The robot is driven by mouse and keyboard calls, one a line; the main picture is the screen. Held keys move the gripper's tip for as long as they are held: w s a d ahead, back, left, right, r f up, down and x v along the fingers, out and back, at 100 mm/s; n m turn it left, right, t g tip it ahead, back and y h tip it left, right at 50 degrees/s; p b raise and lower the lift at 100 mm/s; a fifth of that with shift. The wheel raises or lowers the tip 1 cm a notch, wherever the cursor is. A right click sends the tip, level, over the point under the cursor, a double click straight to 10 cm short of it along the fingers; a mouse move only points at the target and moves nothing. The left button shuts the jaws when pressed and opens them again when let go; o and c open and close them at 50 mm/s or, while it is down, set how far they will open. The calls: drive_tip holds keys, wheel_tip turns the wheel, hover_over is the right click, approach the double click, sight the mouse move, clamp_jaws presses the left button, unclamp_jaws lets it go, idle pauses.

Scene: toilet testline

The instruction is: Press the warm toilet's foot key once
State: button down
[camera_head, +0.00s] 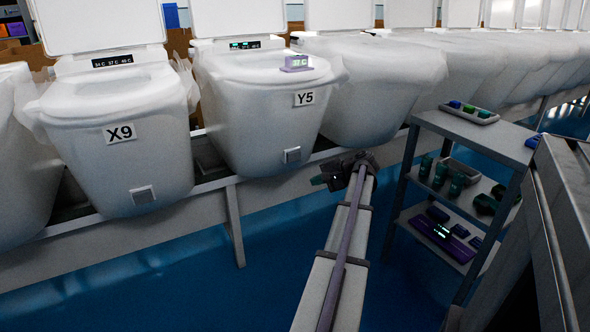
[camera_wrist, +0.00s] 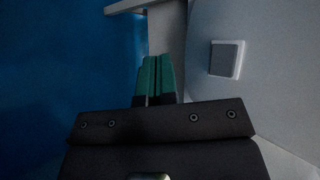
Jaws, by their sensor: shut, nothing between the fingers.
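The toilets stand along a grey rail with legs (camera_head: 234,222). A shelf cart (camera_head: 470,128) with a tray, cups and purple devices stands right of my arm. More wrapped toilets (camera_head: 385,75) continue right. The blue floor (camera_head: 180,290) in front is clear.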

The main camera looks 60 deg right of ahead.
sight(294, 156)
drive_tip(key=shift+w+d+r+m+t, duration=0.15)
drive_tip(key=shift+w+r+m+t, duration=0.2)
drive_tip(key=shift+r, duration=0.2)
drive_tip(key=shift+w+d+r+m+t, duration=0.15)
drive_tip(key=shift+w+r+t, duration=0.1)
drive_tip(key=shift+w+r, duration=0.2)
drive_tip(key=w+d, duration=0.4)
drive_tip(key=w, duration=0.3)
drive_tip(key=shift+w+d, duration=0.15)
drive_tip(key=shift+w, duration=0.1)
idle(1.4)
drive_tip(key=shift+w+d, duration=0.2)
drive_tip(key=shift+w, duration=0.15)
